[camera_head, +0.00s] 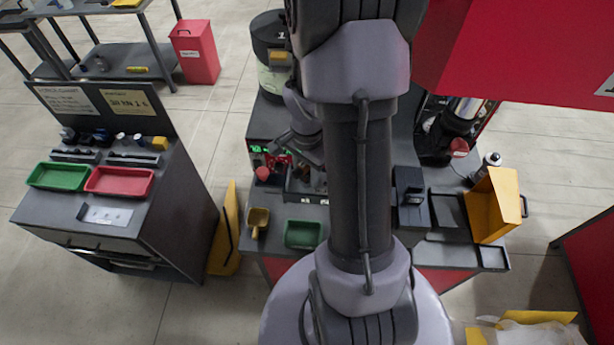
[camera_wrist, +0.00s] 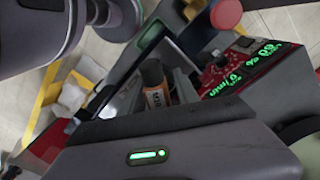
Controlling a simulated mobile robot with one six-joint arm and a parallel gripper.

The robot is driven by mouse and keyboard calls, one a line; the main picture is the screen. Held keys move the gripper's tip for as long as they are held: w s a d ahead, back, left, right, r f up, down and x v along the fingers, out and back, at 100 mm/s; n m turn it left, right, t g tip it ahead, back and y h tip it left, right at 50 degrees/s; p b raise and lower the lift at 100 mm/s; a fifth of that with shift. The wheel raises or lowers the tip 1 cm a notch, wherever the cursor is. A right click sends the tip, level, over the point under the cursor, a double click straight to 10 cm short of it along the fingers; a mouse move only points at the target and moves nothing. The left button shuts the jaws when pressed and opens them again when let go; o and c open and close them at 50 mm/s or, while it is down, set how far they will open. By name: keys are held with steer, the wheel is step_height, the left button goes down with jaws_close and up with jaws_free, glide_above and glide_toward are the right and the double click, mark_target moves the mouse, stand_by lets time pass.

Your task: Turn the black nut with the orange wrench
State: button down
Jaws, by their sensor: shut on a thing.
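My gripper (camera_wrist: 165,115) fills the bottom of the wrist view, its dark edge and green light bar facing the camera; its fingertips are mostly hidden. Just past that edge an orange piece with dark lettering, which I take for the orange wrench (camera_wrist: 154,84), stands out; the rest of it is hidden by the gripper. The gripper is shut on it. In the head view my gripper (camera_head: 300,148) is above the bench, left of my arm, partly hidden. I cannot make out the black nut in either view.
A red control box with green digits (camera_wrist: 232,70) and a red knob (camera_wrist: 226,14) are close by the gripper. The bench holds a green tray (camera_head: 303,234), a yellow scoop (camera_head: 257,221) and a yellow bin (camera_head: 494,205). A side cabinet (camera_head: 110,208) stands left; floor lies between.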

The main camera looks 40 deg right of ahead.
steer(key=shift+r+p, duration=1.7)
steer(key=shift+r, duration=0.8)
